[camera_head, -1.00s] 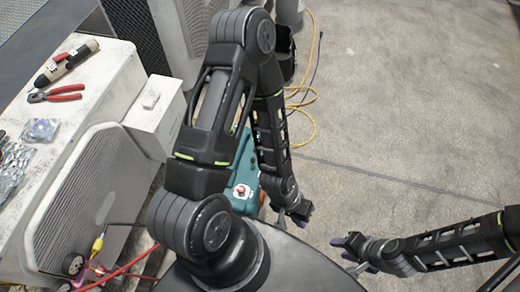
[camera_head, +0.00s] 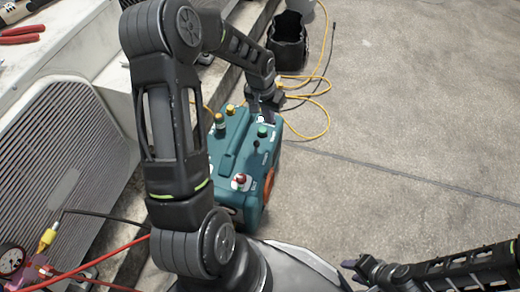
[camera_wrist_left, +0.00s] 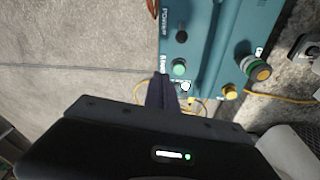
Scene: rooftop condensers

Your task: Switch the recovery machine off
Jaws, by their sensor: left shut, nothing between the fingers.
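The recovery machine (camera_head: 234,150) is a teal box on the ground, partly behind my left arm in the head view. Its top carries a red knob (camera_head: 240,180) on a white plate and a green knob (camera_head: 263,131). In the left wrist view, a small black switch (camera_wrist_left: 182,36) sits beside the lettering POWER, near the green knob (camera_wrist_left: 179,68). My left gripper (camera_wrist_left: 162,92) is shut and empty, its fingertips over the machine's end near the green knob; contact cannot be told. My right gripper (camera_head: 353,272) is at the lower right, apart from the machine, fingers apart.
A yellow hose (camera_head: 318,118) lies on the concrete beyond the machine, by a black bucket (camera_head: 288,42). A grilled condenser unit (camera_head: 60,160) stands at left, with a red hose (camera_head: 105,263) and gauge (camera_head: 11,260) in front. The concrete at right is clear.

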